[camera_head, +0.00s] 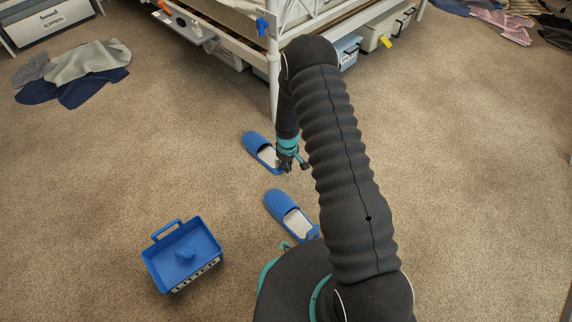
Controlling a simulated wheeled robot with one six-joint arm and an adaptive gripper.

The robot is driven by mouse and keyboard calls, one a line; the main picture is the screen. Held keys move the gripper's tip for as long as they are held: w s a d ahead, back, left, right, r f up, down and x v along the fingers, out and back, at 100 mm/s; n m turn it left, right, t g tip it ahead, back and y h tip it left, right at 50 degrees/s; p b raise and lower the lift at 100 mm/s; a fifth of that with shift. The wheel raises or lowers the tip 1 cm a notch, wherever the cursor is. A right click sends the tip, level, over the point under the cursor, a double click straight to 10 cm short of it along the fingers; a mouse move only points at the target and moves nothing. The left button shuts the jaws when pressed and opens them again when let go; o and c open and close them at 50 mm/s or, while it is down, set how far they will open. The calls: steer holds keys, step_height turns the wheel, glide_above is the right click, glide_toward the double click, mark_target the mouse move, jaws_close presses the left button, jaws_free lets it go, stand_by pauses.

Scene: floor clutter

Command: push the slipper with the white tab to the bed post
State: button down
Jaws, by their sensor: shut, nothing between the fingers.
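Two blue slippers with pale insoles lie on the carpet. The far slipper (259,146) points up and left, below the foot of the white bed post (273,88). The near slipper (287,210) lies lower in the picture, close to my base. I cannot tell for certain which one bears the white tab. My gripper (291,166) is shut and empty, low beside the open heel end of the far slipper. It partly covers that heel, and I cannot tell whether they touch. A clear strip of carpet shows between the far slipper's toe and the post.
A blue basket (153,266) with a blue thing inside stands at lower left. Piled clothes (82,67) lie at upper left, and more clothes (503,24) at upper right. Boxes (385,30) sit under the bed frame.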

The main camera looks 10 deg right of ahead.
steer(key=shift+s+d, duration=0.55)
steer(key=shift+s, duration=0.2)
step_height(320, 180, up, 10)
steer(key=p, duration=0.1)
steer(key=shift+s, duration=0.2)
steer(key=s+r+m+g, duration=0.2)
steer(key=s+r+m, duration=0.1)
steer(key=s, duration=0.4)
steer(key=s+d+r+m+t+p, duration=0.1)
steer(key=s+r, duration=0.6)
steer(key=r, duration=0.9)
steer(key=s+d+r+m+t+p, duration=0.1)
steer(key=s+r+t+p, duration=0.3)
steer(key=r, duration=1.2)
steer(key=s+d+r+m+t+p, duration=0.1)
steer(key=s+r+t+p, duration=0.1)
steer(key=s+r, duration=0.9)
step_height(320, 180, up, 5)
steer(key=shift+s+d+r+m+t+p, duration=0.2)
steer(key=shift+s+d+m+t+p, duration=0.15)
steer(key=shift+p, duration=0.2)
